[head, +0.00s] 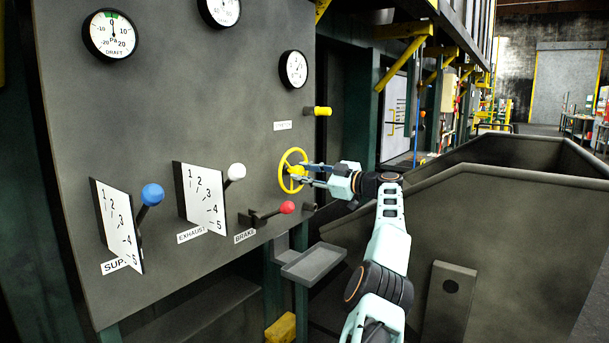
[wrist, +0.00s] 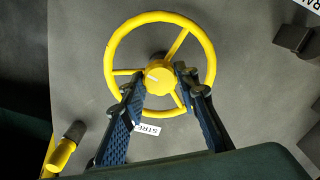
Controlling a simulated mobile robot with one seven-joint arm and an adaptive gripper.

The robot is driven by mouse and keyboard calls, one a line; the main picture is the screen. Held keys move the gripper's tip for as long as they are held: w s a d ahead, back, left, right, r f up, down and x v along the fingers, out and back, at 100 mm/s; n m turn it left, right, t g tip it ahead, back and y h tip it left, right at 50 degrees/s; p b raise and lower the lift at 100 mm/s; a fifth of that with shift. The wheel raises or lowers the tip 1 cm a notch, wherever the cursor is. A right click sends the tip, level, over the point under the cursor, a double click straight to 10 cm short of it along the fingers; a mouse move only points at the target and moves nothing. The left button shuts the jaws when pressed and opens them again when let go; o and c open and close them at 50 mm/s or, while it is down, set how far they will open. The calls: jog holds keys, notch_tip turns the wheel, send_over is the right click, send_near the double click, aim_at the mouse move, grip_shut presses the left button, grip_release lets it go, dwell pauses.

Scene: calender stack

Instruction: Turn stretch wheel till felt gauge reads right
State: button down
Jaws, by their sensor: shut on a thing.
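The yellow stretch wheel (head: 281,175) is mounted on the grey panel at its right side. It also fills the upper middle of the wrist view (wrist: 108,62), with its spokes and round hub (wrist: 159,77). My gripper (head: 304,171) reaches it from the right. In the wrist view its two blue-padded fingers (wrist: 158,80) sit on either side of the hub and are shut on it, inside the rim. A round white gauge (head: 293,69) hangs above the wheel on the panel. Its name and needle reading are too small to tell. The wheel's label is partly hidden.
A yellow knob (head: 319,111) sticks out above the wheel. A red-knobbed brake lever (head: 287,207) is below it, near a small grey tray (head: 314,262). White-knobbed (head: 236,171) and blue-knobbed levers (head: 152,194) stand left. A large grey bin wall (head: 480,185) is right.

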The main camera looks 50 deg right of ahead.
dwell(0.4)
jog(key=c, duration=1.5)
grip_release()
jog(key=shift+s, duration=0.1)
jog(key=shift+s+d, duration=0.15)
jog(key=shift+s, duration=0.6)
jog(key=s, duration=1)
jog(key=shift+s+d, duration=0.15)
jog(key=shift+d, duration=0.15)
